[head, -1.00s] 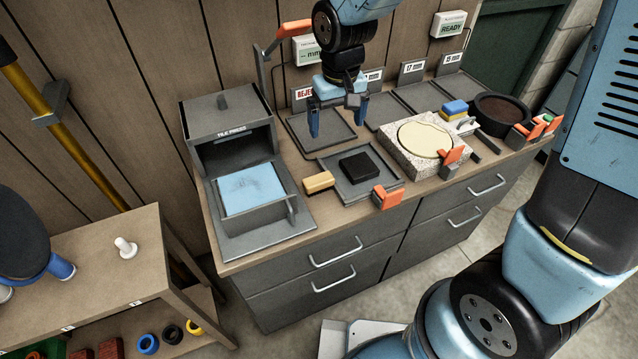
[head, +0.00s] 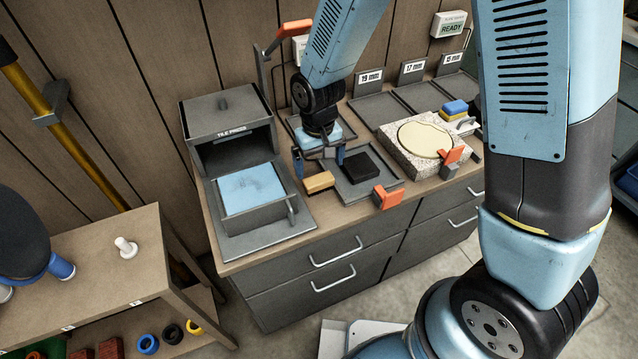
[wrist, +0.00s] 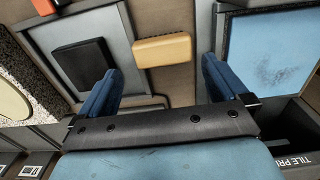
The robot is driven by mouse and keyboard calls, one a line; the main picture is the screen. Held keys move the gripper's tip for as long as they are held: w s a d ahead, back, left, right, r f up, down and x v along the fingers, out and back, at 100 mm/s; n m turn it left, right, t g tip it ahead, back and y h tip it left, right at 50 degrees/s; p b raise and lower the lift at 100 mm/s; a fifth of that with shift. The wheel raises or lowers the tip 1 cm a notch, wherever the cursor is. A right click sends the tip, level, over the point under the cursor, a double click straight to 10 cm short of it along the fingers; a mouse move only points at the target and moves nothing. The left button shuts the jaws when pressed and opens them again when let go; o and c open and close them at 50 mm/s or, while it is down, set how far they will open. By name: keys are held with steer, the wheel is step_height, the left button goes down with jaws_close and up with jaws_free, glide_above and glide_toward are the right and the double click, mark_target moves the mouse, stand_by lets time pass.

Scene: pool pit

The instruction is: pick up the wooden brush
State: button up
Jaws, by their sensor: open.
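The wooden brush (head: 319,182) is a small tan block with a darker lower part, lying on the bench between the press and a grey tray. In the wrist view the brush (wrist: 162,49) shows whole, ahead of the gap between my fingertips. My gripper (head: 320,164) is open and empty, pointing down above and just behind the brush in the head view. In the wrist view both blue fingers of my gripper (wrist: 161,66) are spread wider than the brush is long. I see no contact. The height left above the bench is hard to judge.
The tile press (head: 229,131) with a blue pad (head: 252,189) stands left of the brush. A grey tray (head: 345,190) with a black block (head: 360,168) and orange clamp (head: 388,196) lies right of it. A stone slab (head: 397,155) stands farther right.

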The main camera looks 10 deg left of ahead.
mark_target(318, 179)
steer(key=shift+s+f, duration=0.15)
steer(key=shift+f, duration=2.6)
steer(key=shift+c, duration=0.2)
steer(key=c, duration=0.9)
steer(key=shift+c, duration=0.2)
